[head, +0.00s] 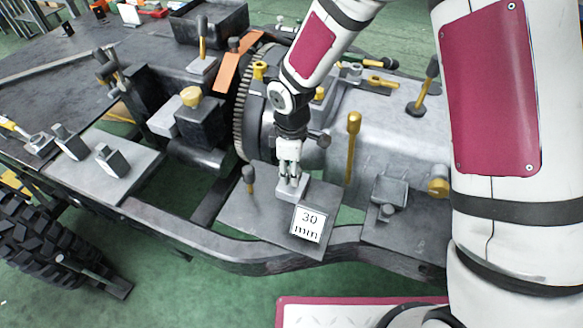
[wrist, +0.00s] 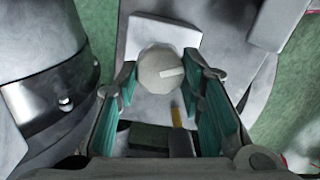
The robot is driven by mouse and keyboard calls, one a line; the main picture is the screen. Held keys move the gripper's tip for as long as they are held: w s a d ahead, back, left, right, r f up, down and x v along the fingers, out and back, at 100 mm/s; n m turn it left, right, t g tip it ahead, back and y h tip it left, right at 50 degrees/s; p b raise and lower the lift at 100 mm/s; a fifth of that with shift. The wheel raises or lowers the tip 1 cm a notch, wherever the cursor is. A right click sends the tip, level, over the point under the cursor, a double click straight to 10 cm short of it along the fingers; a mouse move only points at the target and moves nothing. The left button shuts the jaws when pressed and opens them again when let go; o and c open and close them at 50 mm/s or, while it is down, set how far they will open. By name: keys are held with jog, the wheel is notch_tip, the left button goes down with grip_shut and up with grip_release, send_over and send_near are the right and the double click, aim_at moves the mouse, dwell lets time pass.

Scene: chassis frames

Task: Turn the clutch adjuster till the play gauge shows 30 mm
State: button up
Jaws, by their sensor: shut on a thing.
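The clutch adjuster appears in the wrist view as a round pale grey knob (wrist: 158,70) with a light bar mark on its face, pointing right. It sits on a light grey block (head: 287,194) on a flat grey plate. My gripper (head: 290,178) points down over this block, and its teal-padded fingers close on the knob from both sides. In the head view the fingers hide the knob. A white square sign (head: 308,224) in front of the block reads "30 mm". I cannot tell whether it is the play gauge's reading or a fixed label.
A dark ball-topped lever (head: 249,178) stands left of my gripper, and a tall yellow lever (head: 352,145) stands right. A toothed flywheel (head: 242,115) is behind. A grey box fitting (head: 390,190) lies right.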

jog(key=shift+n, duration=0.3)
jog(key=o, duration=1.2)
jog(key=shift+c, duration=0.2)
jog(key=shift+r, duration=0.1)
notch_tip(320, 180, up, 12)
